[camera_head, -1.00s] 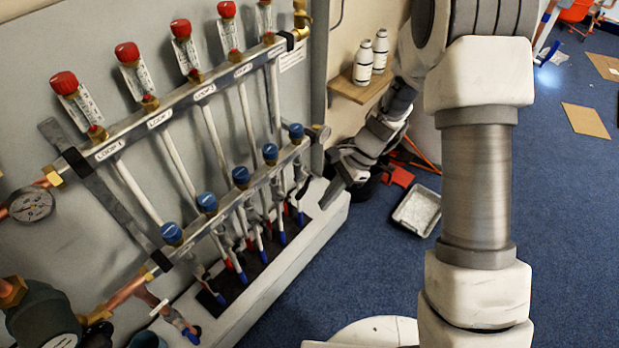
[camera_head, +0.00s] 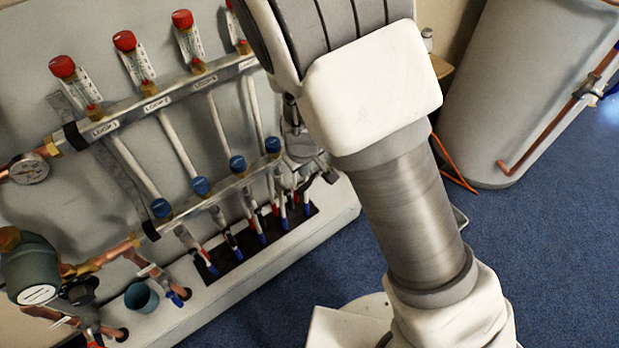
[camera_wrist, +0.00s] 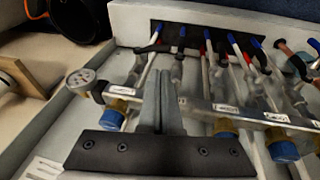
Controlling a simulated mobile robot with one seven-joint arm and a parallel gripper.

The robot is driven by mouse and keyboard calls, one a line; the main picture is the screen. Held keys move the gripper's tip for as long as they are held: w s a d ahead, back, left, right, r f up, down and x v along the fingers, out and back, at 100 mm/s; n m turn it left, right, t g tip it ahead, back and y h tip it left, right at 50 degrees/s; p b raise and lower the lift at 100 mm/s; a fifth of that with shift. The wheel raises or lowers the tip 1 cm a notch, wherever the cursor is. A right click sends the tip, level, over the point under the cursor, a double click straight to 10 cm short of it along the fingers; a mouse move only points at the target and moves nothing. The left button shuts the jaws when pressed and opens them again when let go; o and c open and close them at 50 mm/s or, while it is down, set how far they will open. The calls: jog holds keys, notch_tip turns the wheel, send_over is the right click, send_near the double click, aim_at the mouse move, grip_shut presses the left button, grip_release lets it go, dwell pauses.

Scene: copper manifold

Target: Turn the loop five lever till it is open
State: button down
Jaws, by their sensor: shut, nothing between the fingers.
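My gripper (camera_wrist: 163,80) is shut and empty, its fingers together above the lower manifold bar in the wrist view. In the head view my gripper (camera_head: 328,172) is at the right end of that bar, partly hidden by my arm. In the wrist view a dark lever (camera_wrist: 153,48) lies across the end pipe, just beyond and slightly left of the fingertips, apart from them. It appears to be the loop five lever, as it is at the gauge end. Its label is not readable. In the head view I cannot pick this lever out behind my arm.
The lower manifold bar (camera_wrist: 245,112) carries several blue caps (camera_wrist: 283,152) close to my gripper. A gauge (camera_wrist: 80,78) sits at its end. Other pipes and levers stand close by on the right. A white ledge (camera_head: 250,268) runs below; blue floor (camera_head: 300,300) is clear.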

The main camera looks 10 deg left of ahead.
jog(key=b, duration=0.7)
send_near(304, 187)
jog(key=x, duration=0.7)
